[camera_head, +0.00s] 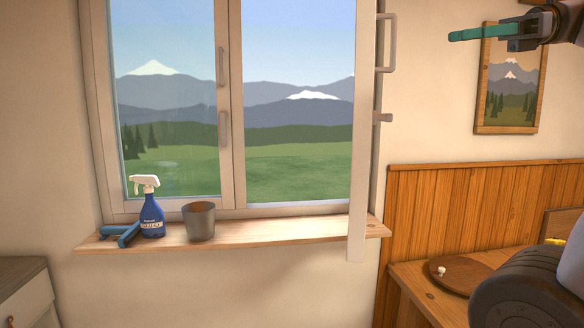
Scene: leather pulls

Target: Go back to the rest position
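My gripper (484,33) is at the upper right, high in front of the wall. Part of my arm runs off the right edge of the view.
A window with a wooden sill (290,234) fills the left and middle. A blue spray bottle (152,218), a blue-handled tool (122,236) and a grey cup (199,222) stand or lie on it. A picture (510,88) hangs behind my gripper. A round board (458,274) lies lower right.

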